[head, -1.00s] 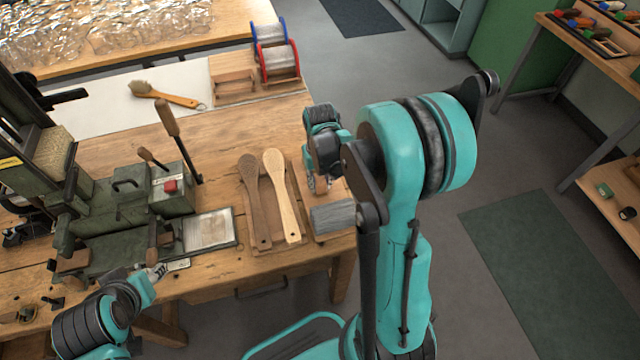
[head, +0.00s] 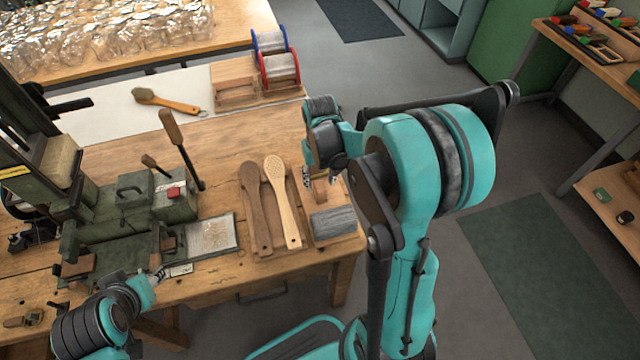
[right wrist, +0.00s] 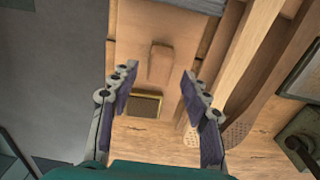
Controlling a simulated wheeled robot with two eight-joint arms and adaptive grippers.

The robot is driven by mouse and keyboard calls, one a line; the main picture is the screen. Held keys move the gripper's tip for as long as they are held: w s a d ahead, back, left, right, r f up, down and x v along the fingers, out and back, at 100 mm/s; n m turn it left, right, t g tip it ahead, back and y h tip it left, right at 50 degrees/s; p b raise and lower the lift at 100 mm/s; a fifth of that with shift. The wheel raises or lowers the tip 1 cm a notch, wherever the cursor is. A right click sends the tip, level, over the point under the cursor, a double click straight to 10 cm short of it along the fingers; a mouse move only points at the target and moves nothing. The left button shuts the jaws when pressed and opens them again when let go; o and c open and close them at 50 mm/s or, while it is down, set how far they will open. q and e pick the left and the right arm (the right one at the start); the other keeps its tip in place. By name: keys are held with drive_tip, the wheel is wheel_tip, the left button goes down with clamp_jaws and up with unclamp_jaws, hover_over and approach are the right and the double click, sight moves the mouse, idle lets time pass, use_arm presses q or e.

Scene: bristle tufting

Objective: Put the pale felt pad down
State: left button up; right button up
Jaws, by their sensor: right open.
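No piece is plainly recognisable as the pale felt pad. The closest match is a small tan block with a rounded end (right wrist: 160,65) on a wooden tray (right wrist: 128,48). It also shows in the head view (head: 320,192), just below my right gripper (head: 320,178). In the right wrist view my right gripper (right wrist: 155,88) is open, its fingers wide apart with nothing gripped between them. A dark-framed piece with an olive face (right wrist: 145,103) lies beyond the block. My left gripper (head: 158,276) is small at the lower left, by the green machine; its jaws are unclear.
A grey bristle bundle (head: 333,223) lies at the tray's near end. Two wooden paddle brushes, one dark (head: 256,205) and one pale (head: 282,200), lie to the left. The green machine (head: 130,200) stands further left. Wire spools (head: 280,68) stand at the back.

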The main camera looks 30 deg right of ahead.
sight(320, 186)
wheel_tip(320, 186, up, 7)
drive_tip(key=p, duration=0.2)
drive_tip(key=s+a+r+n+t, duration=0.2)
drive_tip(key=s+a+r+t, duration=0.4)
drive_tip(key=s+a, duration=0.4)
drive_tip(key=shift+s+a+r+n+t, duration=0.3)
drive_tip(key=shift+s+r+t, duration=0.1)
drive_tip(key=shift+s+t, duration=0.15)
